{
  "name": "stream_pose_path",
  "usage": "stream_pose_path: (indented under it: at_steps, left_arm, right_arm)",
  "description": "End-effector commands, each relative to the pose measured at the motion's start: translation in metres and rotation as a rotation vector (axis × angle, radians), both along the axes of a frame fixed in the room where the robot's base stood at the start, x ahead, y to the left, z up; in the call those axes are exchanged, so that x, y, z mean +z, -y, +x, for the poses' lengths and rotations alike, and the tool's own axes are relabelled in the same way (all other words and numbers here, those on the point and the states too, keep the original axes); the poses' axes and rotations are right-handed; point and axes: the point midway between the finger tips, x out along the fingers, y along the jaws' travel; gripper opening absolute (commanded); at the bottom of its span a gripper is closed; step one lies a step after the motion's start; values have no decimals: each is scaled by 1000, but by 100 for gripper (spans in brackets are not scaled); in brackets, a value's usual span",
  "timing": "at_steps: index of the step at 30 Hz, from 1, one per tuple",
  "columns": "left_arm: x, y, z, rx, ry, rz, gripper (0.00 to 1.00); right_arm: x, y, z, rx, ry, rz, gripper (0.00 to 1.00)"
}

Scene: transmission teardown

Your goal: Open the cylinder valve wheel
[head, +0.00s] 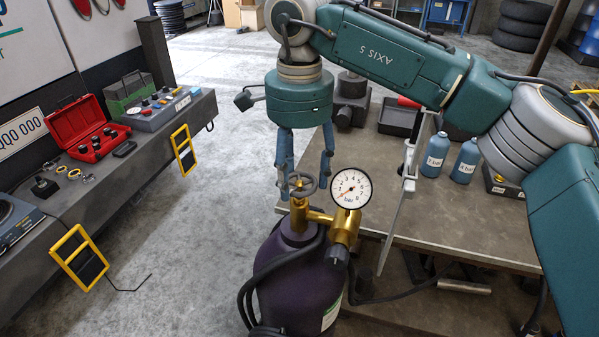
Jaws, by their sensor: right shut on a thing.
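The dark purple gas cylinder (290,262) stands upright at the bottom middle of the head view. Its small grey valve wheel (302,181) sits on top of a brass valve (302,214). A round white bar gauge (351,188) is mounted to the right of the wheel; its thin needle points to the lower left, toward the low end of the scale. My right gripper (304,181) points down from above, its two blue fingers on either side of the wheel, shut on it. Its exact finger contact is small to make out. My left gripper is not in view.
A workbench (420,217) stands to the right, with two blue bottles (466,160) on it and a metal bar (397,212) near its edge. A black hose (249,290) loops around the cylinder. On the left, a grey bench holds a red case (88,140). Open floor lies between.

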Motion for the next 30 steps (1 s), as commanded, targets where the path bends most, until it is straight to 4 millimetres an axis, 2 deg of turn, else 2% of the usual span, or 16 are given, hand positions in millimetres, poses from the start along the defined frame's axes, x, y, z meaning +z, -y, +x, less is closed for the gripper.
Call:
stream_pose_path:
  at_steps: [2,3,5,17,30]
  left_arm:
    - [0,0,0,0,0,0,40]
    - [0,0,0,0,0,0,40]
    - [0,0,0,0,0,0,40]
    - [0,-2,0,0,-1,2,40]
    - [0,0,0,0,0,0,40]
  right_arm:
    - [4,0,2,-3,9,5,28]
    - [4,0,2,-4,9,4,60]
    - [3,0,2,-4,8,4,72]
    - [6,0,1,-2,4,2,73]
    - [67,-1,2,-3,6,2,73]
